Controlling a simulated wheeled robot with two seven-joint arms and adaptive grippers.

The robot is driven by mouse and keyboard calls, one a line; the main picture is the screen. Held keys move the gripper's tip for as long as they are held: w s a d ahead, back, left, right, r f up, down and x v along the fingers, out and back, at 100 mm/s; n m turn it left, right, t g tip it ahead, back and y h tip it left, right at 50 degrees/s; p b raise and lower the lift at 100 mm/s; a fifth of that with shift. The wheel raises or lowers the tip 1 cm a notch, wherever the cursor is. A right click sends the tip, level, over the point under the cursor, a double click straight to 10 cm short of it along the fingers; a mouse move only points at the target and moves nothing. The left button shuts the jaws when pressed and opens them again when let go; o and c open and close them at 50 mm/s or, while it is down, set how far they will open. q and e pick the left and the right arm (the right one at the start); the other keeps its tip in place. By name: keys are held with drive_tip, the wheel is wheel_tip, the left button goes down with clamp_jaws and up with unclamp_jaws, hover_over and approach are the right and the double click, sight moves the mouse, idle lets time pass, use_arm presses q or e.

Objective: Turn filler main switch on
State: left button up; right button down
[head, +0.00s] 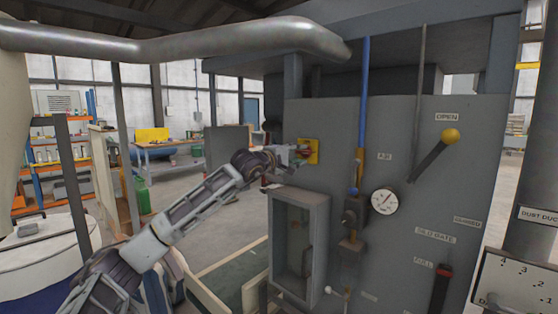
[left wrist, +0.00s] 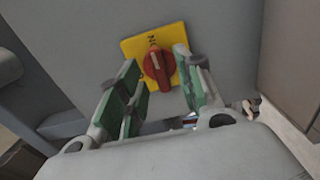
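The main switch is a red rotary knob (left wrist: 157,66) on a yellow plate (left wrist: 136,46), fixed to the grey filler panel. In the head view the yellow plate (head: 313,152) sits at the panel's left part, with the knob mostly hidden by my gripper. My left gripper (head: 297,155) is at the switch. In the left wrist view its green-padded fingers (left wrist: 157,88) are spread apart, one on each side of the knob. I see a gap between the pads and the knob; contact is not visible. My right gripper is not in view.
Right of the switch are a blue pipe (head: 364,95), a pressure gauge (head: 384,202), a yellow-knobbed lever (head: 432,155) and a red-topped handle (head: 441,285). An open grey box (head: 298,245) is below the switch. A large pipe (head: 190,45) crosses overhead.

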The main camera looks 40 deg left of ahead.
use_arm(q)
drive_tip(key=s, duration=0.6)
drive_tip(key=shift+s+a, duration=0.3)
drive_tip(key=shift+s, duration=0.1)
idle(0.4)
drive_tip(key=shift+s+d+r, duration=0.15)
drive_tip(key=shift+s+d, duration=0.15)
drive_tip(key=shift+s, duration=0.15)
drive_tip(key=shift+s, duration=0.3)
drive_tip(key=shift+s+a, duration=0.25)
drive_tip(key=shift+s, duration=0.55)
drive_tip(key=shift+s, duration=0.1)
idle(0.4)
